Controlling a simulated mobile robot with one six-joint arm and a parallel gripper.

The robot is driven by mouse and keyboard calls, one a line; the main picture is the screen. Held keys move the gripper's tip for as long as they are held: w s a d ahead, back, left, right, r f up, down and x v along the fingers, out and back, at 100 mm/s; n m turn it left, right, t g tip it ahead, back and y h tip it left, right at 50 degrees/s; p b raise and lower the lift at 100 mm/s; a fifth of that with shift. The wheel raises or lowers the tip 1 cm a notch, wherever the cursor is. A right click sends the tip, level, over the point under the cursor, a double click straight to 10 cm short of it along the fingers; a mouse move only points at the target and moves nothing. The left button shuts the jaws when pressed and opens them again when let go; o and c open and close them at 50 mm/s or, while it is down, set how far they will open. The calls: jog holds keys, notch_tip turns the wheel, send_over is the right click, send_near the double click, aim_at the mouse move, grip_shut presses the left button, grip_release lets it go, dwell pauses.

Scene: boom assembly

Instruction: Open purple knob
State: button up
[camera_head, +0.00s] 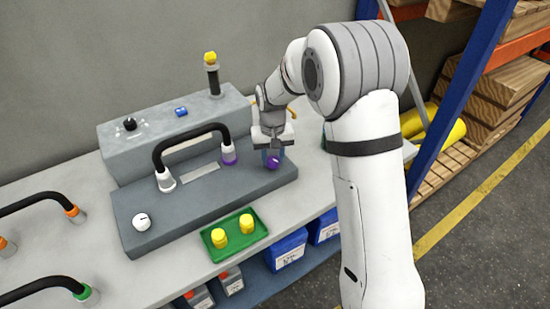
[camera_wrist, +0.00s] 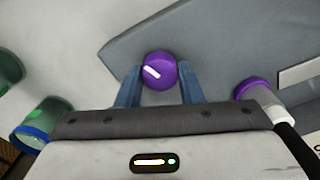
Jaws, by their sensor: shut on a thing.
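The purple knob (camera_head: 273,162) sits at the right end of the dark grey panel (camera_head: 142,238). In the wrist view the purple knob (camera_wrist: 159,71) has a white mark running from upper left to lower right. My gripper (camera_head: 272,155) reaches down over it from above. In the wrist view the two blue-grey fingers of my gripper (camera_wrist: 159,78) stand on either side of the knob and are shut on it.
A black hose (camera_head: 190,138) arches over the panel, its purple-collared end (camera_head: 229,154) close left of my gripper. A white knob (camera_head: 142,222) sits at the panel's left. A green tray (camera_head: 235,250) with yellow pieces stands in front. A grey block (camera_head: 225,108) stands behind.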

aim_at(273, 159)
jog(key=shift+n+b, duration=0.35)
jog(key=shift+n, duration=1.25)
jog(key=o, duration=1)
notch_tip(273, 159, up, 8)
jog(key=shift+f+b, duration=0.1)
jog(key=shift+b, duration=0.2)
